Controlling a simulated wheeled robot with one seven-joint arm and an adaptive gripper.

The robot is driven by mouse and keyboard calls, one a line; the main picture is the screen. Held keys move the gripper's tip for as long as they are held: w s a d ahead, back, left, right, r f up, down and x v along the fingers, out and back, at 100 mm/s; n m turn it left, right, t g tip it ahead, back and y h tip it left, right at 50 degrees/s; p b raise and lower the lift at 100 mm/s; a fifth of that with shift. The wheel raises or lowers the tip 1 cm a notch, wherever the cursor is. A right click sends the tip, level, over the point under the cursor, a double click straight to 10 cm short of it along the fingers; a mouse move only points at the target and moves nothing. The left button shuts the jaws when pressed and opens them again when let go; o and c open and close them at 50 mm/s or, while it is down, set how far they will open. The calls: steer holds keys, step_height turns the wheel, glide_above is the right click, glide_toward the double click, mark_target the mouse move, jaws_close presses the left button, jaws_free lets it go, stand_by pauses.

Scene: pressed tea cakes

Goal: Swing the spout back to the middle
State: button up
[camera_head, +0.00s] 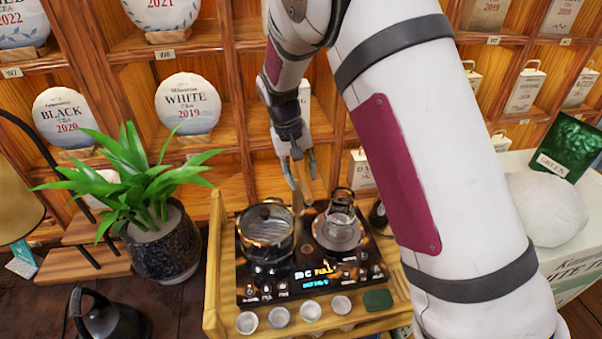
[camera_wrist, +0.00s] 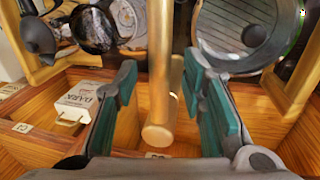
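The spout (camera_wrist: 159,70) is a gold-coloured tube that runs down the middle of the wrist view, with a rounded near end. It also shows in the head view as a thin upright piece (camera_head: 297,194) between the glass pot (camera_head: 266,226) and the glass kettle (camera_head: 340,222). My gripper (camera_head: 298,168) is above the back of the hob (camera_head: 310,279). In the wrist view, my gripper (camera_wrist: 160,85) is open, with one teal-padded finger on each side of the spout. Gaps show between spout and fingers.
Wooden shelves with round tea cakes (camera_head: 188,104) stand close behind the gripper. A white "DARK" box (camera_wrist: 88,104) is in a shelf compartment. A potted plant (camera_head: 160,240) stands left of the hob. Several small cups (camera_head: 279,316) line the tray's front.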

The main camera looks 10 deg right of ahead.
steer(key=shift+r, duration=0.1)
step_height(320, 180, up, 12)
steer(key=a, duration=0.2)
steer(key=shift+a+f, duration=0.15)
steer(key=shift+f, duration=0.05)
stand_by(0.3)
steer(key=s+d+r+t+y, duration=0.1)
steer(key=s+d+r, duration=0.3)
steer(key=s+r, duration=0.3)
steer(key=s+d+r+t+y, duration=0.1)
steer(key=s+d+r+t, duration=0.15)
steer(key=s+r, duration=0.4)
steer(key=s+d+f+t, duration=0.1)
steer(key=s, duration=0.7)
steer(key=s+d+f+t, duration=0.1)
steer(key=s+d, duration=0.1)
steer(key=s, duration=0.7)
steer(key=shift+s+d+f, duration=0.15)
steer(key=shift+f, duration=0.2)
